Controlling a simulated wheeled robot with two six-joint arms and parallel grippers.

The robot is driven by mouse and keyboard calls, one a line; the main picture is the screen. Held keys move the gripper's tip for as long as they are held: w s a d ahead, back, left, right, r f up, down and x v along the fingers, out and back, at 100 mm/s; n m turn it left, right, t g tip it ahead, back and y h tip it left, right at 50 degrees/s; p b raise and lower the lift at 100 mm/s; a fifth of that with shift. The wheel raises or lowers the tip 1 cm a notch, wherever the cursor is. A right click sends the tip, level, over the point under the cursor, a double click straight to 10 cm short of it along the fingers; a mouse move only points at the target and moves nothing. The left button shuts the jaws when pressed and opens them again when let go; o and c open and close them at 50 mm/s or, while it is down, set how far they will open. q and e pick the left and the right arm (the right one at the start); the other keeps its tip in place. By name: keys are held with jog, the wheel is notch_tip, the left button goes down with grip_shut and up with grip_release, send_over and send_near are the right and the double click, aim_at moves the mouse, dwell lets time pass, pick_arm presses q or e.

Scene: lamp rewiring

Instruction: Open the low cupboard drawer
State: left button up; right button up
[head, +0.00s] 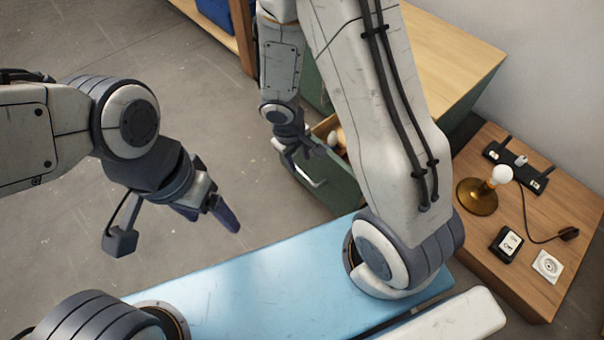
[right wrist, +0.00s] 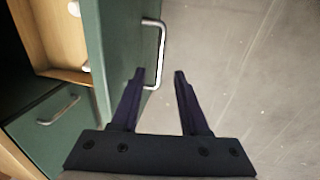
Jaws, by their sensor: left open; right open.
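The low cupboard has a wooden top (head: 455,65) and green sides. One green drawer (head: 335,185) stands pulled out from it, with a pale bulb (head: 339,137) inside. Its metal handle (right wrist: 161,50) is on the drawer front (right wrist: 118,60) in the right wrist view. My right gripper (right wrist: 159,73) is open, and the handle's near end shows between its fingertips. I cannot tell whether they touch it. In the head view my right gripper (head: 298,152) is at the drawer front. My left gripper (head: 213,212) is open and empty above the floor.
Another green front with a handle (right wrist: 58,110) appears closed in the right wrist view. A wooden side table (head: 520,255) at right holds a brass lamp base (head: 478,196) with a bulb, a power strip (head: 518,165) and small parts. Grey floor (head: 130,40) is clear at left.

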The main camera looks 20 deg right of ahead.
aim_at(303, 174)
jog(key=f+b, duration=0.1)
jog(key=f, duration=0.1)
jog(key=f+b, duration=0.2)
jog(key=d+f+b, duration=0.1)
jog(key=f, duration=0.2)
jog(key=shift+w+d, duration=0.1)
jog(key=shift+w, duration=0.1)
jog(key=shift+r, duration=0.1)
grip_shut()
dwell(1.1)
